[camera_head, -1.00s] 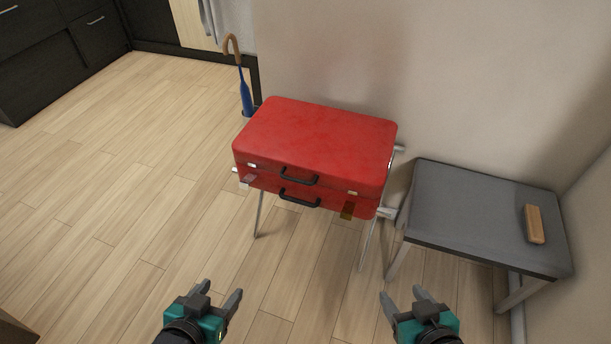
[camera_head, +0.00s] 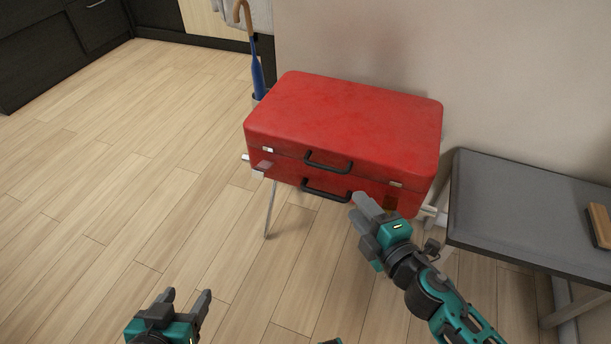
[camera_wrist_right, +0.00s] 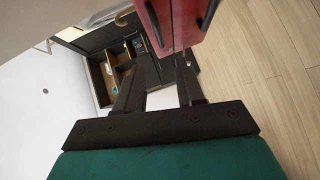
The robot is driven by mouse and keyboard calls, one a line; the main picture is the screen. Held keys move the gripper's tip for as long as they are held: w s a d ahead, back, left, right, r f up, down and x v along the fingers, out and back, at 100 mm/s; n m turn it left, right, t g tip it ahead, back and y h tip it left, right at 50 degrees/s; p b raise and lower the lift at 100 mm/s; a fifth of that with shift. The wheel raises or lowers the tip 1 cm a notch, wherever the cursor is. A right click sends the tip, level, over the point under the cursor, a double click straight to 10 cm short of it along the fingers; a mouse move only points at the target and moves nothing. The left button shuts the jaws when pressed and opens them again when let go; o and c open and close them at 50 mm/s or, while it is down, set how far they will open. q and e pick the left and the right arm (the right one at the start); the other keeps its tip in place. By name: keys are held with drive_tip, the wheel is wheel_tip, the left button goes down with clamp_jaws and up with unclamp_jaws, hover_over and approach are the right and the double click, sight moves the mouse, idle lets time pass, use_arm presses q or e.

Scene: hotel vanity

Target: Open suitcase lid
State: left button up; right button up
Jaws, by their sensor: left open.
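The closed red suitcase (camera_head: 345,115) rests on a thin-legged stand, with its lid down. Two dark handles sit on its front, the upper one (camera_head: 328,161) on the lid and the lower one (camera_head: 326,190) on the base. Metal latches show near the seam at left (camera_head: 267,149) and right (camera_head: 396,184). My right gripper (camera_head: 361,207) is at the front of the suitcase, right of the lower handle; contact cannot be told. In the right wrist view its fingers (camera_wrist_right: 160,82) are apart and empty, with the suitcase (camera_wrist_right: 172,22) beyond them. My left gripper (camera_head: 185,297) is open and empty, low over the floor.
A grey-topped bench (camera_head: 520,205) stands right of the suitcase, with a wooden block (camera_head: 599,226) on it. A blue umbrella (camera_head: 257,75) stands behind the suitcase at left. The wall is behind. The wooden floor at left is clear.

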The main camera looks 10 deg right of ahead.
sight(328, 169)
drive_tip(key=x, duration=1.2)
drive_tip(key=shift+w, duration=0.4)
drive_tip(key=shift+c, duration=0.2)
clamp_jaws()
drive_tip(key=shift+r, duration=0.1)
